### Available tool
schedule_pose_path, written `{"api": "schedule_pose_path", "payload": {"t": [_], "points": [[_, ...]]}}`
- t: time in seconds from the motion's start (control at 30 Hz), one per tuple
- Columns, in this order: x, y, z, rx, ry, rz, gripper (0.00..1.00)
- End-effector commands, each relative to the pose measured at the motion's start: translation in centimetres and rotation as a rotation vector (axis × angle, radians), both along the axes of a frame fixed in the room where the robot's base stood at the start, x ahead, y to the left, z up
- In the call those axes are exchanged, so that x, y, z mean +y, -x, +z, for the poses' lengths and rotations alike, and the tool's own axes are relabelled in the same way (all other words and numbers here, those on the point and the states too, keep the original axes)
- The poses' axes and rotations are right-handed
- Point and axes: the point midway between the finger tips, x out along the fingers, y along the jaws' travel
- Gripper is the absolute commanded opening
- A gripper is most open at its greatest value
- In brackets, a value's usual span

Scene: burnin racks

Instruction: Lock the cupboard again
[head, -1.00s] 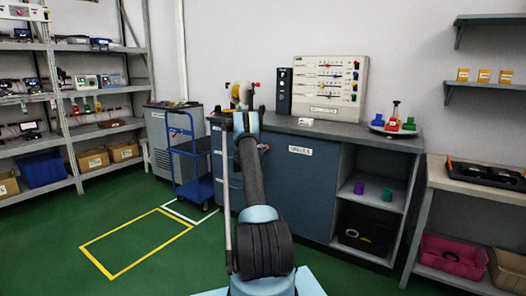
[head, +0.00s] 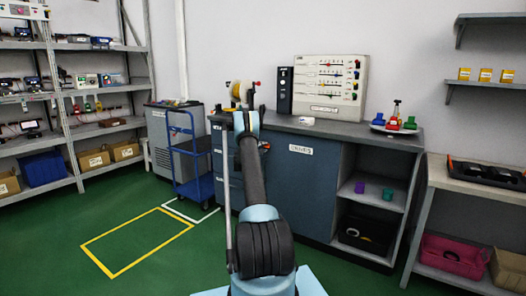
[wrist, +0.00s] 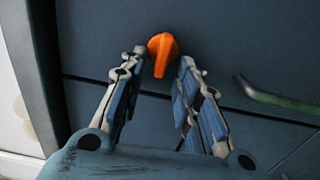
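The cupboard shows in the head view as a dark blue front (head: 305,190) with a white label, under the grey worktop. In the wrist view its blue panel (wrist: 225,40) fills the background. An orange turn knob (wrist: 163,50) sits on that panel, its grip running roughly up and down with a slight tilt. My gripper (wrist: 163,57) is open, with one finger on each side of the knob. A gap shows between the knob and each finger; whether the fingertips reach around it in depth I cannot tell. In the head view my arm hides the gripper and the knob.
A greenish bar handle (wrist: 275,98) is right of the knob. A blue trolley (head: 190,165) stands left of the cupboard. Open shelves (head: 372,200) with small cups adjoin it on the right. A panel with coloured knobs (head: 330,88) stands on the worktop. Green floor at left is clear.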

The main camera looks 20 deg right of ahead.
Motion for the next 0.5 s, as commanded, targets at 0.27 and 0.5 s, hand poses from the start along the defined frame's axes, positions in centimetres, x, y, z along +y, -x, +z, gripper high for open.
{"api": "schedule_pose_path", "payload": {"t": [0.27, 0.5], "points": [[0.5, 0.5, 0.0, 0.000, 0.000, -0.002, 0.30], [3.7, 2.8, 0.0, 0.000, 0.000, 0.000, 0.30]]}}
